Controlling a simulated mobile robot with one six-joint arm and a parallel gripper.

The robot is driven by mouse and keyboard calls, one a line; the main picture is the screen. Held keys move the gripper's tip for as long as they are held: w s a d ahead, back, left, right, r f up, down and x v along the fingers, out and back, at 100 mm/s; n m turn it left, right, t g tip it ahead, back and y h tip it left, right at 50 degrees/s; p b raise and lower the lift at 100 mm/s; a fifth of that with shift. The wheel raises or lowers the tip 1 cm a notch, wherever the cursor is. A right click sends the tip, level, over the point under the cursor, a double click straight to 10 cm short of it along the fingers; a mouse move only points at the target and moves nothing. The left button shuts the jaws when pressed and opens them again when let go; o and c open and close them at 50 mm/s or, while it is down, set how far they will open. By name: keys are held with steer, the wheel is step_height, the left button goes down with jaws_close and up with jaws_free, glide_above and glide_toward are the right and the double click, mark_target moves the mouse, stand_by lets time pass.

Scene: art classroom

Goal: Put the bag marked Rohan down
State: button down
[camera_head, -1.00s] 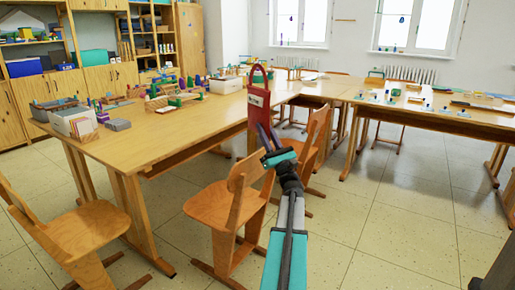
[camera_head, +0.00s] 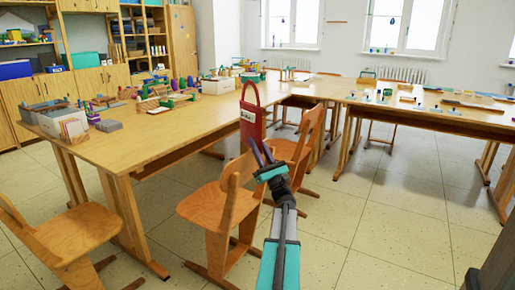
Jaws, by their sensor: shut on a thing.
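The red bag (camera_head: 252,128) has a tall loop handle and a small white label whose writing is too small to read. It is upright, in front of the wooden table's right part in the picture. My gripper (camera_head: 262,151) is at the bag's lower part, its dark fingers crossing the bag's lower edge. It is shut on the bag. The exact contact is too small to make out.
A long wooden table (camera_head: 150,143) with boxes and small items stands at left. Another table (camera_head: 440,116) with scattered items is at right. Wooden chairs (camera_head: 232,200) stand close to my arm. Open tiled floor (camera_head: 390,220) lies at right.

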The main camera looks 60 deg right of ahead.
steer(key=shift+f, duration=0.3)
steer(key=c, duration=1.5)
jaws_free()
steer(key=shift+c, duration=0.2)
steer(key=shift+r, duration=0.2)
steer(key=p+v, duration=0.1)
steer(key=v, duration=1.1)
steer(key=shift+f, duration=0.1)
